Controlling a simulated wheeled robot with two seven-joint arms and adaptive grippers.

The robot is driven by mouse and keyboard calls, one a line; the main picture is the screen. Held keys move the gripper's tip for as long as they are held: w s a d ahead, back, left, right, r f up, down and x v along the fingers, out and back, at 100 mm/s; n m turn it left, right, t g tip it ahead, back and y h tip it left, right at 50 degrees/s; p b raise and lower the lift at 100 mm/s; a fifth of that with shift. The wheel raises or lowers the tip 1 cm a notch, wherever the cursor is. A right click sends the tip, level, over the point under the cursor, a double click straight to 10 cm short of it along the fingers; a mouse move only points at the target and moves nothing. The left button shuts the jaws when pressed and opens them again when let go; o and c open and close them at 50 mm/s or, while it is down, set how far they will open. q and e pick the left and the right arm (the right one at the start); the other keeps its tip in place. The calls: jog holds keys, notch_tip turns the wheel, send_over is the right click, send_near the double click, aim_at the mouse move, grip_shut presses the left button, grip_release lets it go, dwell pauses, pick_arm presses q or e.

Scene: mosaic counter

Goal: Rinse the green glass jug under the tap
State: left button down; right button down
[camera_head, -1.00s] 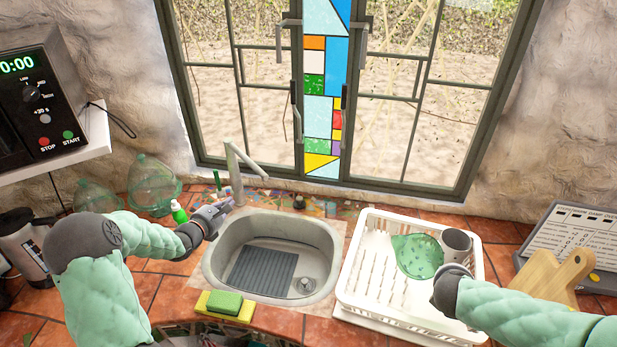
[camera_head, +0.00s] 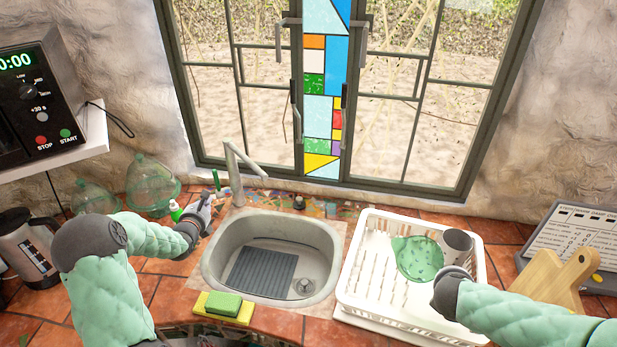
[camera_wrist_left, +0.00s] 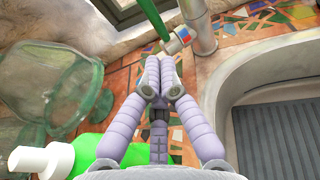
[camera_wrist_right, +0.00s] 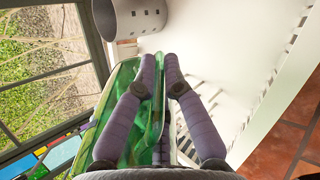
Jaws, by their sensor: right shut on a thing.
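The green glass jug (camera_head: 418,258) is over the white drying rack, left of a grey cup. My right gripper (camera_wrist_right: 160,62) is shut on it; green glass (camera_wrist_right: 125,75) shows between and beside the fingers. The head view hides most of that gripper behind its wrist. The grey tap (camera_head: 238,172) stands behind the sink (camera_head: 213,262), its spout over the basin. My left gripper (camera_wrist_left: 159,68) is by the tap's base, its fingertips together with nothing visible between them. The tap's lever (camera_wrist_left: 177,41), with a red and blue mark, is just beyond the tips.
The white drying rack (camera_head: 349,292) with a grey cup (camera_head: 457,246) is right of the sink. A green soap bottle (camera_head: 176,211) and green glass vessels (camera_head: 152,184) stand left of the tap. A sponge (camera_head: 224,303) lies at the front; a wooden board (camera_head: 552,275) is far right.

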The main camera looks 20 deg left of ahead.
aim_at(215, 178)
pick_arm(q)
jog(key=x, duration=0.8)
jog(key=shift+r+b, duration=0.35)
jog(key=shift+r, duration=0.05)
pick_arm(e)
jog(key=shift+f, duration=0.4)
pick_arm(q)
jog(key=shift+w+a+r, duration=0.1)
jog(key=shift+w+a, duration=0.05)
jog(key=shift+w, duration=0.5)
